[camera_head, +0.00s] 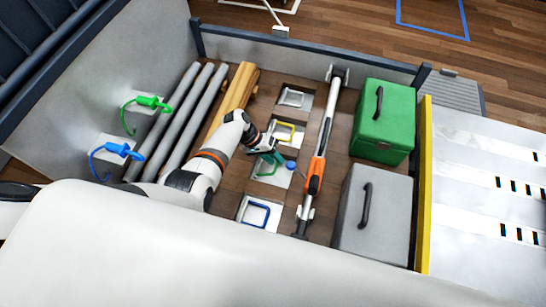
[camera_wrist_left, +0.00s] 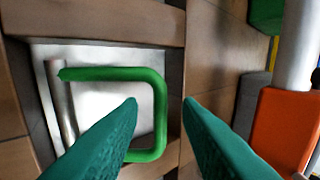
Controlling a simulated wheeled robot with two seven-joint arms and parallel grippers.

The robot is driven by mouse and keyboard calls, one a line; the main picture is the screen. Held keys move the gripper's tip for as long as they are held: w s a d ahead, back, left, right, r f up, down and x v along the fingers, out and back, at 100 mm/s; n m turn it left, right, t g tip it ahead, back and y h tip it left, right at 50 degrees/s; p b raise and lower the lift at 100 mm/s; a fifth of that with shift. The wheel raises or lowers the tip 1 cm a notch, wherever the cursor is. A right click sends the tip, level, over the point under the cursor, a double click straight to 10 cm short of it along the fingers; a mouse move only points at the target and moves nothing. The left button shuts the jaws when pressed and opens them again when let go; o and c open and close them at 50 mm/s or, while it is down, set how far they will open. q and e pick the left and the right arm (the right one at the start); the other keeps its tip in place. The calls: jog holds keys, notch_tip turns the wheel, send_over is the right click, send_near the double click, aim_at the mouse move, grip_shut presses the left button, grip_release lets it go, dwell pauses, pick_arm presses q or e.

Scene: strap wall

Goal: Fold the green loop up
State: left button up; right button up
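The green loop (camera_wrist_left: 112,73) lies folded down over a bright metal plate (camera_wrist_left: 45,55) set in a recess of the wooden floor. It also shows in the head view (camera_head: 266,171), partly hidden by my gripper. My left gripper (camera_wrist_left: 161,101) is open over the loop, with teal fingers. In the wrist view one finger crosses the inside of the loop and the other is to the right of it, so the loop's right bar shows between the tips. I cannot tell the height of the tips. The left gripper also shows in the head view (camera_head: 273,156). My right gripper is not in view.
A yellow loop (camera_head: 287,128) and a blue loop (camera_head: 256,214) sit on neighbouring plates. An orange-and-white pole (camera_head: 316,165) lies just to the right. Beyond are a green box (camera_head: 383,122) and a grey box (camera_head: 373,212). Grey pipes (camera_head: 185,120) lie left.

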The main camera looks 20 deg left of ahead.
pick_arm(q)
jog(key=p+v, duration=0.2)
jog(key=v, duration=1)
jog(key=shift+p, duration=0.4)
jog(key=shift+a, duration=0.1)
